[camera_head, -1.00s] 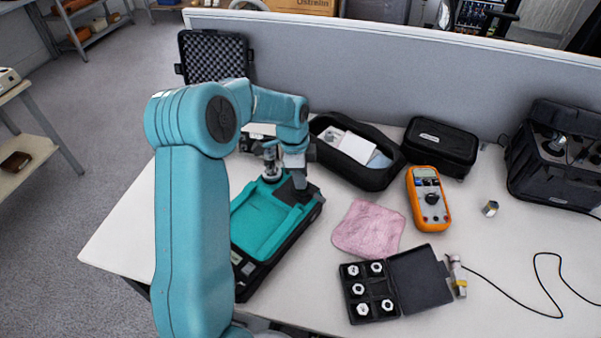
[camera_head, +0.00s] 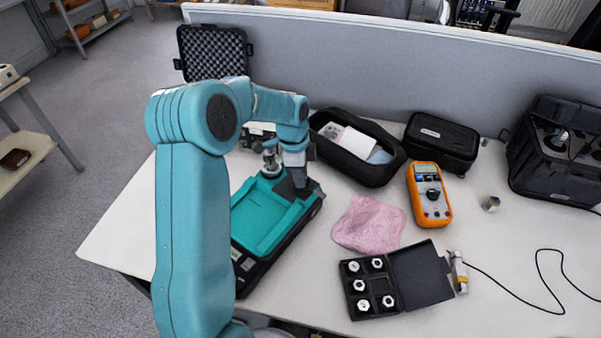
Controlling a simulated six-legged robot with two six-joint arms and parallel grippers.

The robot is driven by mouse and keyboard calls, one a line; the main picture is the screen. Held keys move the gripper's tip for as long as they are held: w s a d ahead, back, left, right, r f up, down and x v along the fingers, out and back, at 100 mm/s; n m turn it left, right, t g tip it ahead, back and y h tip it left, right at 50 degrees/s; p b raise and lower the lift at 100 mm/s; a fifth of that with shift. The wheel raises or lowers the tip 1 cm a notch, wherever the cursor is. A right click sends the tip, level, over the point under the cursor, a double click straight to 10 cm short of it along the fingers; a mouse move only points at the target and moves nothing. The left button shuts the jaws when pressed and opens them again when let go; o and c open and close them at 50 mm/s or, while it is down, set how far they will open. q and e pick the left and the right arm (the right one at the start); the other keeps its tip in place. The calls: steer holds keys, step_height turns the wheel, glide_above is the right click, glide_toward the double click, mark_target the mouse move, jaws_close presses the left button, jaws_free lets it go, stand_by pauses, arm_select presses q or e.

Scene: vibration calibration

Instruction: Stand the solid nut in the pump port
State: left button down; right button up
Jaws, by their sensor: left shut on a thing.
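My left gripper (camera_head: 303,191) is low over the right side of the teal-topped device (camera_head: 262,222), at its far end. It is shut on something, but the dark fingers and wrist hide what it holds. A metal fitting (camera_head: 270,160) stands upright just left of the gripper, at the device's far end. I cannot tell which opening is the pump port. An open black case (camera_head: 372,287) at front centre holds several pale hex nuts (camera_head: 360,285), with one slot empty. A small metal piece (camera_head: 491,203) lies alone at right. My right gripper is out of view.
A pink cloth (camera_head: 369,225), an orange multimeter (camera_head: 429,196), an open black pouch (camera_head: 356,155) and a closed black case (camera_head: 441,142) are right of the device. A black bin (camera_head: 553,155) and a thin cable are farther right. A grey partition (camera_head: 400,72) bounds the back.

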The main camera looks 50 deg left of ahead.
arm_select(q)
steer(key=shift+s+d+f+b, duration=0.2)
steer(key=shift+s+f+b, duration=0.1)
steer(key=shift+f, duration=0.25)
stand_by(0.4)
steer(key=c, duration=0.8)
jaws_free()
steer(key=shift+w+f, duration=0.1)
steer(key=shift+o, duration=0.2)
step_height(320, 180, up, 18)
steer(key=a, duration=0.1)
steer(key=shift+s+a+f, duration=0.25)
steer(key=shift+s+a, duration=0.15)
steer(key=shift+s, duration=0.05)
steer(key=shift+p, duration=0.35)
